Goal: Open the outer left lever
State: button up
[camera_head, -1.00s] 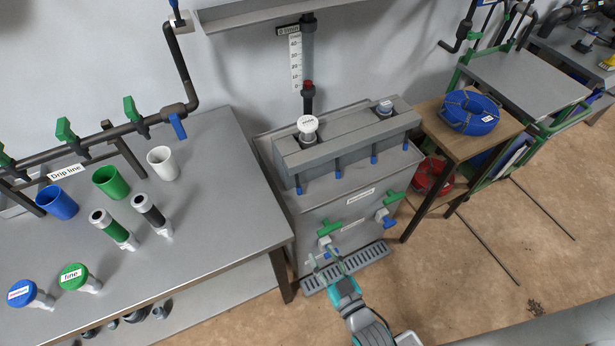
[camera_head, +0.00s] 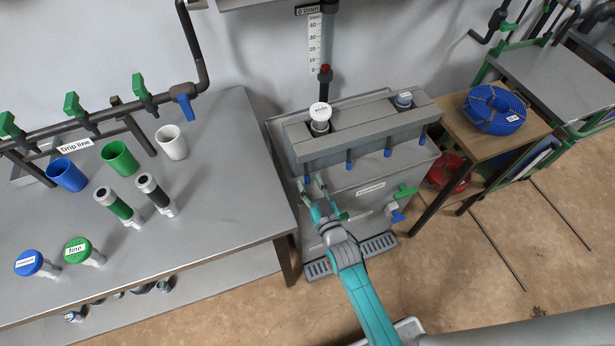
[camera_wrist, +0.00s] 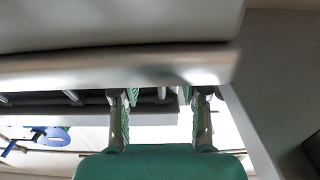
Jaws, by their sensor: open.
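A row of small blue levers hangs along the front of the grey block on the tank in the head view. The outer left lever (camera_head: 307,180) is at the block's left end, partly covered by my gripper. My gripper (camera_head: 314,183) is open, with its fingertips close to that lever; I cannot tell whether they touch it. In the wrist view the two fingers of my gripper (camera_wrist: 160,97) are apart below a grey edge, and no lever shows clearly between them. The other blue levers (camera_head: 349,160) hang down to the right.
A drain grate (camera_head: 380,243) lies below.

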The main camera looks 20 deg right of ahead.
jog(key=shift+w, duration=1.45)
grip_shut()
